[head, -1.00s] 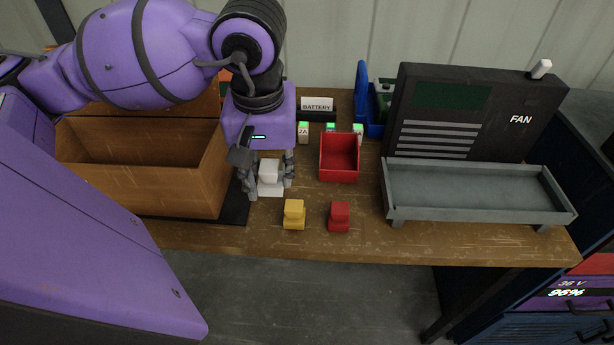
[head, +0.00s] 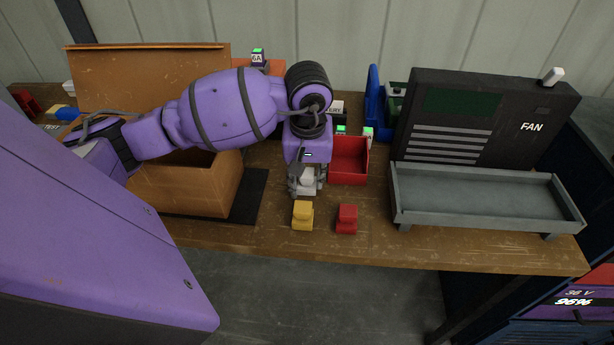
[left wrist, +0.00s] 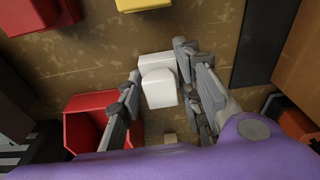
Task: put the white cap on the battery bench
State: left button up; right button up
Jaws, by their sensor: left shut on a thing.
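The white cap (head: 308,181) is between the fingers of my left gripper (head: 306,186), which is shut on it. In the left wrist view the white cap (left wrist: 159,86) sits between the two grey fingers (left wrist: 163,90), partly hidden by neither. The cap is just behind the yellow cap and left of the red bin in the head view; its exact height over the bench is hard to tell. The wooden battery bench (head: 400,246) lies beneath. My right gripper is not in view.
A yellow cap (head: 303,215) and a red cap (head: 347,218) stand near the front edge. The red bin (head: 348,176) is close on the right. A grey tray (head: 487,207) and the FAN unit (head: 440,85) are farther right. An open brown box (head: 195,193) stands left.

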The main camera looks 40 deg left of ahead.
aim_at(308, 189)
pick_arm(q)
jog(key=shift+f, duration=0.2)
jog(key=o, duration=1.1)
jog(key=r, duration=0.8)
jog(key=s+d+r, duration=0.1)
jog(key=r, duration=0.3)
jog(key=shift+s+r, duration=0.1)
jog(key=shift+r, duration=0.1)
